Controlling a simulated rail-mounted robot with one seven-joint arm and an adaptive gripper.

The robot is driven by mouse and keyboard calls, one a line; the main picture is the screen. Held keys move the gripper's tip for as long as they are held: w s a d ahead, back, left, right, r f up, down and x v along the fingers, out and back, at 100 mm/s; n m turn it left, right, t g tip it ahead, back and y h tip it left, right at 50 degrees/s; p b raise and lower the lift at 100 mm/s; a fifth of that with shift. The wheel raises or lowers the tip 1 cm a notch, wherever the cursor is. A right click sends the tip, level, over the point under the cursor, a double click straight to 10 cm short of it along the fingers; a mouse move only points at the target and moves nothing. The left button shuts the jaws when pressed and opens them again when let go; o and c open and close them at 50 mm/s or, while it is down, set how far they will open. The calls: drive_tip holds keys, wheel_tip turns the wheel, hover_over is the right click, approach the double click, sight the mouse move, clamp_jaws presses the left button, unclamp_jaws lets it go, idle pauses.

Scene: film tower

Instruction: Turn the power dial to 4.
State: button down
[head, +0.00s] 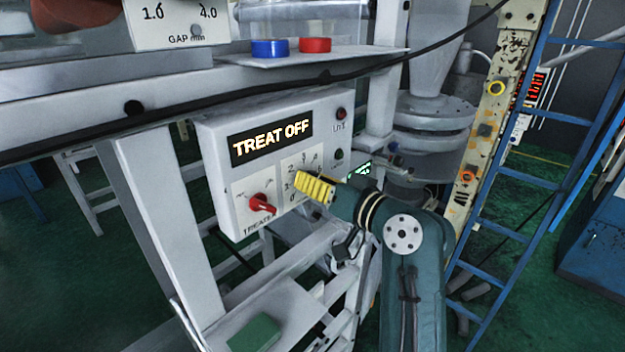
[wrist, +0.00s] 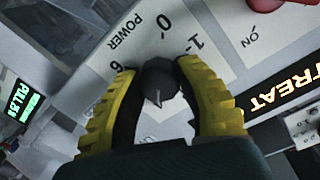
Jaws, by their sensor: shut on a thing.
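The power dial (wrist: 160,80) is a dark round knob in the middle of the wrist view. Its pointer tip aims toward the bottom of that view. The printed 0, 1, 6 and the word POWER show around it; the other numbers are hidden there by my fingers and palm. My gripper (wrist: 160,88) has its yellow fingers on both sides of the knob and is shut on it. In the head view my gripper (head: 304,187) reaches the dial plate from the right and hides the knob. The control box (head: 222,130) reads TREAT OFF on its display (head: 271,137).
A red switch knob (head: 262,204) sits left of the dial on the same box. A red button (head: 341,114) and a dark button (head: 339,154) are on the box's right. A black cable (head: 250,88) crosses above. A blue ladder (head: 505,180) stands at the right.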

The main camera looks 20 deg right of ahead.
drive_tip(key=c, duration=0.6)
unclamp_jaws()
drive_tip(key=v, duration=1.2)
